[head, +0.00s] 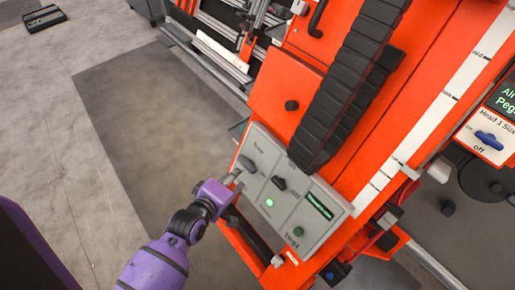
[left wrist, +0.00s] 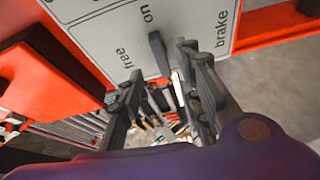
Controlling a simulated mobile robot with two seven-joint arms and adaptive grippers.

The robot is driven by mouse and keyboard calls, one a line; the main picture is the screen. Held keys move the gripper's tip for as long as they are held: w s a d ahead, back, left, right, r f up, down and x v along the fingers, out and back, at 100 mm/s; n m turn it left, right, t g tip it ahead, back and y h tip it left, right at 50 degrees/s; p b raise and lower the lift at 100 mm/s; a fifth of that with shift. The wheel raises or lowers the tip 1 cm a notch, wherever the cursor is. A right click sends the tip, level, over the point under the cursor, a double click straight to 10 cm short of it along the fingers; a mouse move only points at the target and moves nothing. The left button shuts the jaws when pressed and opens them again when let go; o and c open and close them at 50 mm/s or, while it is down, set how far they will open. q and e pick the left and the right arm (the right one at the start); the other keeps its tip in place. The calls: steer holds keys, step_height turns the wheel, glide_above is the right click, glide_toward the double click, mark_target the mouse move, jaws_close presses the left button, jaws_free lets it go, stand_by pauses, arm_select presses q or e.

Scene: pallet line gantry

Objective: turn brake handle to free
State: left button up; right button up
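The brake handle is a dark lever (left wrist: 159,54) on a light grey panel (left wrist: 195,20) in the left wrist view. The words "brake", "on" and "free" are printed around it. It also shows in the head view as a dark knob (head: 246,163) at the upper left of the grey control box (head: 323,232). My left gripper (head: 238,178) is just beside this knob. In the left wrist view its two fingers (left wrist: 164,84) are apart, one on each side of the lever. I cannot tell whether they touch it. My right gripper is not in view.
A second dark switch (head: 279,183), a green light (head: 268,202), a display (head: 319,206) and a green button (head: 298,231) share the box. The orange gantry (head: 275,90) with a black cable chain (head: 350,75) rises behind. Open grey floor (head: 60,130) lies left.

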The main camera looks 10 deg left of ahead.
mark_target(246, 167)
arm_select(q)
steer(key=shift+w+d+f+n, duration=0.25)
steer(key=shift+w+f, duration=0.1)
steer(key=shift+w, duration=0.2)
steer(key=shift+w+d+f+n, duration=0.1)
steer(key=shift+w+f+n, duration=0.2)
steer(key=shift+w, duration=0.2)
steer(key=x, duration=0.2)
steer(key=shift+w+f, duration=0.2)
steer(key=shift+w, duration=0.1)
steer(key=shift+w+d+f, duration=0.15)
steer(key=shift+w+f, duration=0.05)
steer(key=shift+w, duration=0.3)
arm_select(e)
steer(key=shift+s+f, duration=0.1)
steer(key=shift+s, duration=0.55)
arm_select(q)
steer(key=c, duration=0.8)
jaws_close()
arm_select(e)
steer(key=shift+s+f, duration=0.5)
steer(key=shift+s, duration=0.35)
